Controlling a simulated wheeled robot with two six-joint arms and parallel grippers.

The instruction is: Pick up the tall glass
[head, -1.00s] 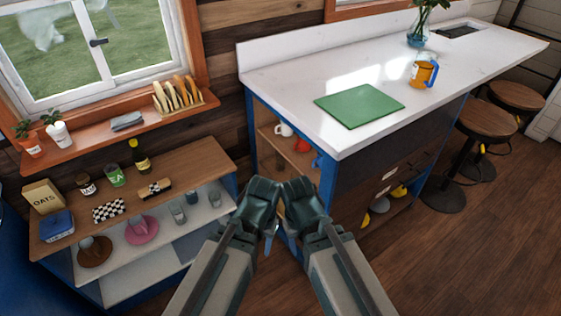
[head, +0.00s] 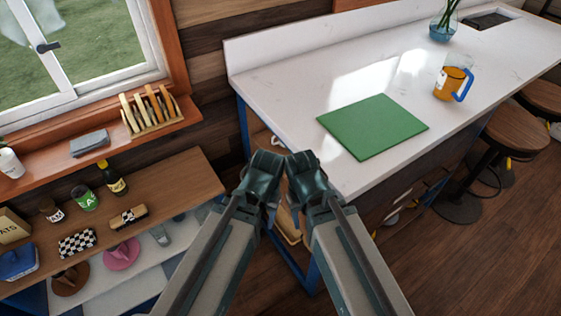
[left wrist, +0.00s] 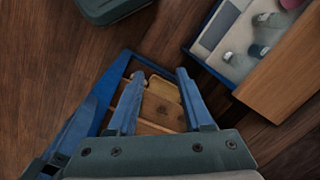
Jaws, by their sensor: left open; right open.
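On the white shelf below the wooden top, small clear glasses show at lower left; one glass (head: 160,235) is in view and others are partly hidden by the top. They also show in the left wrist view as pale glasses (left wrist: 258,50) at upper right. Which one is the tall glass I cannot tell. A clear shape behind the amber mug (head: 450,84) on the counter may be another glass. My left gripper (head: 268,208) is open and empty, its blue fingers (left wrist: 160,88) apart above an open shelf. My right gripper (head: 297,210) is beside it, open, its fingers mostly hidden.
A white counter (head: 300,75) holds a green board (head: 373,126) and a blue vase (head: 444,27). The wooden shelf top (head: 165,180) carries bottles, jars, a brush and a checkered block. Stools (head: 510,130) stand at right. The floor at lower right is clear.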

